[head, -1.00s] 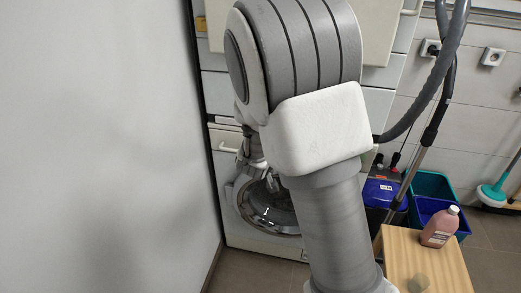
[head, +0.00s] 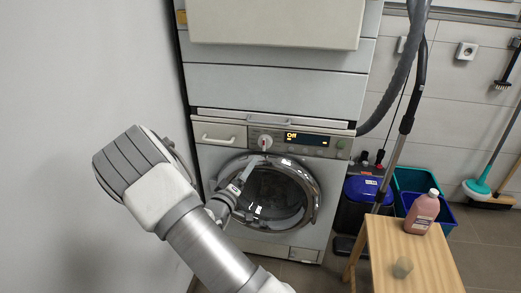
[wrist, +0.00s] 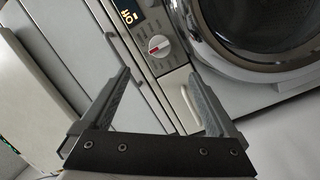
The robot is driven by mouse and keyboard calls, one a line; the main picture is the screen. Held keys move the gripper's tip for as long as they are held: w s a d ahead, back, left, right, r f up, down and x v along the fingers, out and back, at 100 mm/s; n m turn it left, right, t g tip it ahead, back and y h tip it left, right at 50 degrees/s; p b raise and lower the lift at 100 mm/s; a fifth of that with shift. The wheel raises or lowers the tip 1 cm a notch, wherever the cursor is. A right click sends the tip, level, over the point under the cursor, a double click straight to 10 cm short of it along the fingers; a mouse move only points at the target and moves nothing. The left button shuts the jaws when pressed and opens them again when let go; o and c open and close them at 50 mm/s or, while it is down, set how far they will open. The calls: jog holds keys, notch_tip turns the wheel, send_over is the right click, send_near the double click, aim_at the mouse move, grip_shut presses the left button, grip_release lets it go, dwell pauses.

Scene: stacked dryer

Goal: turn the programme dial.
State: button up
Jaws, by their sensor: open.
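The programme dial (head: 265,142) is a round pale knob with a red mark on the front panel of the lower machine. It also shows in the wrist view (wrist: 158,45), beyond the fingertips and roughly between their lines. A display (head: 307,139) right of the dial reads "Off". My gripper (wrist: 163,82) is open and empty, its two fingers spread toward the panel and apart from the dial. In the head view my gripper (head: 238,182) is small, in front of the round door's left side, below the dial.
The round glass door (head: 270,192) is shut below the panel. A drawer front (head: 219,134) lies left of the dial. A grey wall (head: 90,80) stands close on the left. A wooden table (head: 405,255) with a pink bottle (head: 422,212) is at right.

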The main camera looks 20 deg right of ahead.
aim_at(263, 146)
jog(key=b+x, duration=0.3)
jog(key=x, duration=1.2)
jog(key=shift+c, duration=0.2)
jog(key=shift+f, duration=0.1)
jog(key=c, duration=1.3)
jog(key=shift+m+y+b, duration=0.6)
jog(key=shift+m+b, duration=0.25)
jog(key=shift+m, duration=1.85)
jog(key=o, duration=1.3)
